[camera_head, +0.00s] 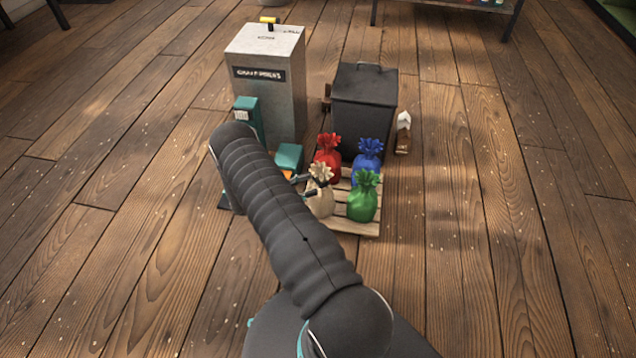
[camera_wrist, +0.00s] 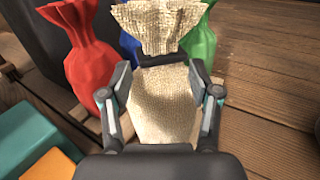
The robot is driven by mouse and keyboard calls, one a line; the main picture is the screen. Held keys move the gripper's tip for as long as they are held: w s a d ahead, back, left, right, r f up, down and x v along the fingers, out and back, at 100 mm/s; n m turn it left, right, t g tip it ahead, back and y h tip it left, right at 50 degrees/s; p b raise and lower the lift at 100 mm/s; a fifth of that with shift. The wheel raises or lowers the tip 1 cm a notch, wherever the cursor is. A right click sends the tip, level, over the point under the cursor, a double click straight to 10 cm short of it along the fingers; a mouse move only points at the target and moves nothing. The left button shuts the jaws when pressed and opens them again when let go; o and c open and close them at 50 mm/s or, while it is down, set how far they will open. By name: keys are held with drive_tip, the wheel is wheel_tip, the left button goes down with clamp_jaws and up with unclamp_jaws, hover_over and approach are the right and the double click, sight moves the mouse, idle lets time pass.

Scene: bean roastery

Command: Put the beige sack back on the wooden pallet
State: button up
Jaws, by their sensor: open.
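The beige sack (camera_head: 321,197) stands upright at the near left corner of the wooden pallet (camera_head: 357,226), in front of the red sack. In the wrist view the beige sack (camera_wrist: 162,100) fills the middle, with its gathered top at the upper edge. My gripper (camera_head: 304,185) is at the left side of the sack. In the wrist view my gripper (camera_wrist: 163,100) is open, with one finger on each side of the sack. I cannot tell whether the fingers touch it. The sack's lower part and base are partly hidden by my arm and gripper.
A red sack (camera_head: 328,157), a blue sack (camera_head: 367,161) and a green sack (camera_head: 363,198) share the pallet. A dark bin (camera_head: 364,105) and a tall grey cabinet (camera_head: 268,85) stand behind. A teal box (camera_head: 289,157) is left of the pallet. Floor to the right is clear.

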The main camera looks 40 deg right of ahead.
drive_tip(key=v, duration=0.7)
drive_tip(key=s+a+r+m+y, duration=0.1)
drive_tip(key=a+r+m+y, duration=0.15)
drive_tip(key=r, duration=0.75)
drive_tip(key=s+a+r+m+t+y, duration=0.1)
drive_tip(key=s+a+r+m+y, duration=0.15)
drive_tip(key=r, duration=0.65)
drive_tip(key=s+a+r+m+y, duration=0.1)
drive_tip(key=a+r+m+y, duration=0.2)
drive_tip(key=r, duration=0.7)
drive_tip(key=s+a+r+m+t+y, duration=0.3)
drive_tip(key=s+a+r+t+y, duration=0.1)
drive_tip(key=s, duration=0.6)
drive_tip(key=s+a+r+m+t+y, duration=0.3)
drive_tip(key=s+a+r+t+y, duration=0.2)
drive_tip(key=s+a+r, duration=0.3)
drive_tip(key=s+r+t, duration=0.1)
drive_tip(key=s+r, duration=0.2)
drive_tip(key=shift+r, duration=0.35)
drive_tip(key=shift+a, duration=0.15)
drive_tip(key=shift+c, duration=0.2)
